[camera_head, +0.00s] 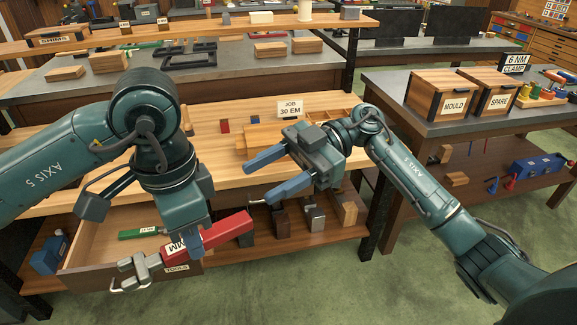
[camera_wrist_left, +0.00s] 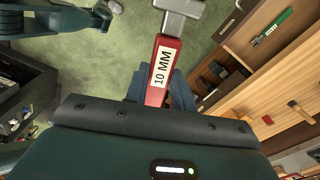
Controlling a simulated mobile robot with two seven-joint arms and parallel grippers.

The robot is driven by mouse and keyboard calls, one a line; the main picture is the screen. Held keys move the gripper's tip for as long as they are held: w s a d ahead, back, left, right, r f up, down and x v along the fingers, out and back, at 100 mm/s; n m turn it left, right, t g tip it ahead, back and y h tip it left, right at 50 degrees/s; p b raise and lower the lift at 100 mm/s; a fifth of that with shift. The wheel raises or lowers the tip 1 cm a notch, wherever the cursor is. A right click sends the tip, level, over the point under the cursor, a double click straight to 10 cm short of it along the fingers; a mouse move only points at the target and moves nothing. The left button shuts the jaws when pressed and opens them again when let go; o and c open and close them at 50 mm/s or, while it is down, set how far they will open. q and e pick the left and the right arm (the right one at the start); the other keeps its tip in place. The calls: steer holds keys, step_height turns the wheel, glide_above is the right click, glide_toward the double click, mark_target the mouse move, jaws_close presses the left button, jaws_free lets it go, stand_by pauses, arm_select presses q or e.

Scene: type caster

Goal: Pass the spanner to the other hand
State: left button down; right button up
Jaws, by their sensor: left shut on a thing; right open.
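The spanner (camera_head: 231,229) has a red handle with a white label and a grey metal head at its lower left end in the head view. My left gripper (camera_head: 196,238) is shut on the red handle and holds it in front of the bench, above the open drawer's front. The left wrist view shows the spanner (camera_wrist_left: 164,83) with its label reading 10 MM, the grey head pointing away from the gripper. My right gripper (camera_head: 264,175) is open and empty, its blue fingers pointing left, above and to the right of the handle's free end. The two grippers are apart.
An open drawer (camera_head: 88,243) holds a green labelled item (camera_head: 138,234). A wooden bench (camera_head: 215,150) carries a JOB 30 EM card (camera_head: 290,109) and small blocks. Several blocks stand on the shelf below. A side table (camera_head: 390,92) at right holds MOULD and SPARE boxes.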

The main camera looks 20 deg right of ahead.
mark_target(230, 218)
steer(key=s+a+f+h, duration=0.1)
steer(key=a, duration=0.1)
steer(key=s+a+f+h, duration=0.1)
steer(key=a+f, duration=0.1)
steer(key=a, duration=0.1)
steer(key=s+a+f+m, duration=0.1)
steer(key=a, duration=0.1)
steer(key=shift+a+f+h, duration=0.15)
steer(key=shift+a+h, duration=0.1)
steer(key=shift+h, duration=0.15)
stand_by(0.3)
arm_select(q)
steer(key=shift+s+d, duration=0.1)
arm_select(e)
steer(key=c, duration=1.1)
arm_select(q)
steer(key=c, duration=1.1)
jaws_free()
arm_select(e)
jaws_close()
